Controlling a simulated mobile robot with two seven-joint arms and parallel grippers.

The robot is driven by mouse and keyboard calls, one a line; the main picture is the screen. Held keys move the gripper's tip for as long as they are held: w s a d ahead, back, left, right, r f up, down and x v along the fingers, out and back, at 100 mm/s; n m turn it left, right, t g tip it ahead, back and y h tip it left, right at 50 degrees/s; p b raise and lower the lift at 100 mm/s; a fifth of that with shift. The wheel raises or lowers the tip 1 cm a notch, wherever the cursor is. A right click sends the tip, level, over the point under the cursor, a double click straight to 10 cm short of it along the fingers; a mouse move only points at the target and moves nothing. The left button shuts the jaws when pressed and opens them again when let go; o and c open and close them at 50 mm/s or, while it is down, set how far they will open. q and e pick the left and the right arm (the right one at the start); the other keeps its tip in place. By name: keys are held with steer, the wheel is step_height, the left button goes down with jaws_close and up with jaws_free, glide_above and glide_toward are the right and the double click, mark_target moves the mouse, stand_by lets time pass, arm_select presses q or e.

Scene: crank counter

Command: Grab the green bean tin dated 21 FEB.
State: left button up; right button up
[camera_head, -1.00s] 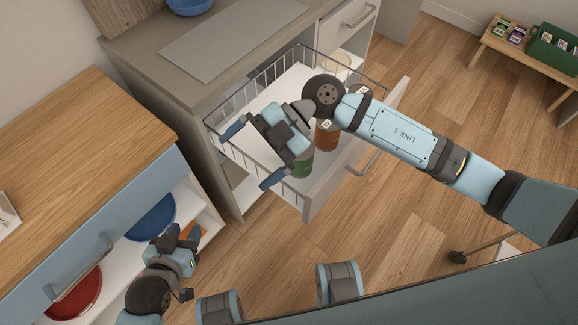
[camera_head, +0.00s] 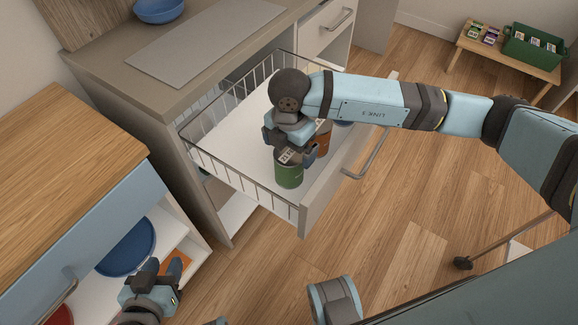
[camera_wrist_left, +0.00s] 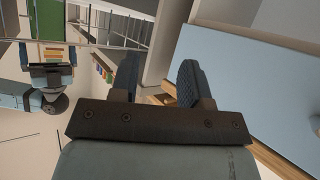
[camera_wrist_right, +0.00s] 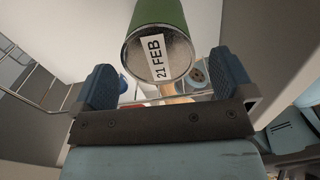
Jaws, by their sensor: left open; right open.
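The green tin (camera_head: 288,174) stands in the pulled-out wire drawer (camera_head: 222,172) in the head view. In the right wrist view its lid carries a white label reading 21 FEB (camera_wrist_right: 157,57). My right gripper (camera_head: 291,150) is open just above this tin, pointing down. In the right wrist view its fingers (camera_wrist_right: 165,80) are on either side of the lid, with gaps visible.
An orange-brown tin (camera_head: 323,143) stands close behind the green one, partly hidden by my right gripper. The drawer front (camera_head: 335,180) and wire sides surround them. A blue plate (camera_head: 126,247) lies in the cabinet. The drawer's left part is clear.

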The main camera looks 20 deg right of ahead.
mark_target(289, 172)
steer(key=shift+w+f+b, duration=0.1)
steer(key=shift+f+b, duration=0.65)
steer(key=shift+f, duration=2.35)
steer(key=shift+r, duration=0.1)
steer(key=c, duration=1.2)
steer(key=shift+r, duration=0.1)
